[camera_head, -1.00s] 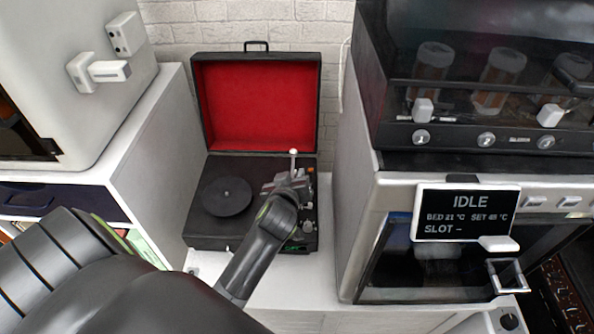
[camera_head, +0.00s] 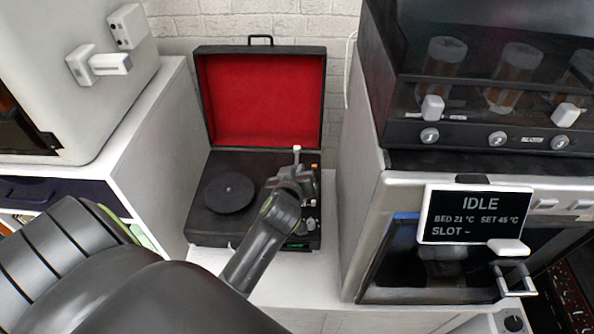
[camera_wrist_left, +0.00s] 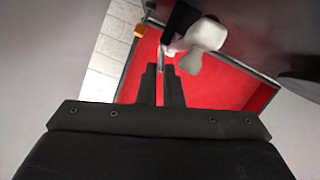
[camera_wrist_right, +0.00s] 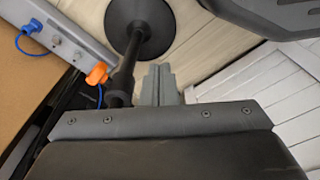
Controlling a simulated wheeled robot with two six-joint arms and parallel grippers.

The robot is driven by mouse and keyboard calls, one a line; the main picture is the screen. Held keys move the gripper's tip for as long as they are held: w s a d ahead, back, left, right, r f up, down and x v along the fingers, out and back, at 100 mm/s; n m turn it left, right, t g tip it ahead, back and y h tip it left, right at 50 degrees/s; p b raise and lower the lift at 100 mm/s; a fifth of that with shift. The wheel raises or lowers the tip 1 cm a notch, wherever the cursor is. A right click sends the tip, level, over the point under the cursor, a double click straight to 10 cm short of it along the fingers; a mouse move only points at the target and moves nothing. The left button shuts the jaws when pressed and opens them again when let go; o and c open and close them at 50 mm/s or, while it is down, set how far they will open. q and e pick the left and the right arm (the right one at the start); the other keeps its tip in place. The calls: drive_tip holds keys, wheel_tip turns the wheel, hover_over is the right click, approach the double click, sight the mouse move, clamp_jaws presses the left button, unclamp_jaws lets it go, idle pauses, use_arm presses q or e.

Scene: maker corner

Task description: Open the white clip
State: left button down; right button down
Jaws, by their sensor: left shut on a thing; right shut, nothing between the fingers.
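The open record player (camera_head: 206,222) stands on the white counter, its red-lined lid (camera_head: 262,100) raised. My left gripper (camera_head: 293,172) is over the right side of its deck, by a thin white-tipped post (camera_head: 296,150). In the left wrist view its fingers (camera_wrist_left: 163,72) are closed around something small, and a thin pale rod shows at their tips. White rounded parts (camera_wrist_left: 205,36) lie just beyond them. The white clip appears to be at the fingertips, mostly hidden by my gripper. My right gripper (camera_wrist_right: 160,72) is shut and empty, seen only in its wrist view.
A light grey cabinet (camera_head: 60,100) with a white latch (camera_head: 108,64) stands left. A machine with an IDLE display (camera_head: 476,214) and a dark unit with knobs (camera_head: 497,138) stand right. A black round-based stand (camera_wrist_right: 140,25) is beside my right gripper.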

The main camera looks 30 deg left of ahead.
use_arm(q)
drive_tip(key=shift+w+d+r+m+g+y+p, duration=0.25)
drive_tip(key=shift+d+m+g+y+p, duration=0.2)
drive_tip(key=shift+m+p, duration=0.6)
drive_tip(key=shift+w+y+p, duration=0.1)
drive_tip(key=shift+y+p, duration=0.15)
drive_tip(key=shift+p, duration=0.15)
drive_tip(key=shift+w+d+f+m+g+y, duration=0.15)
drive_tip(key=shift+d+m+g+y, duration=0.2)
drive_tip(key=shift+m, duration=0.5)
use_arm(e)
drive_tip(key=s+d+f, duration=0.2)
drive_tip(key=s+f, duration=0.1)
drive_tip(key=f, duration=0.4)
drive_tip(key=shift+s+h, duration=0.3)
use_arm(q)
drive_tip(key=c, duration=1.6)
unclamp_jaws()
use_arm(e)
drive_tip(key=shift+d+r, duration=0.1)
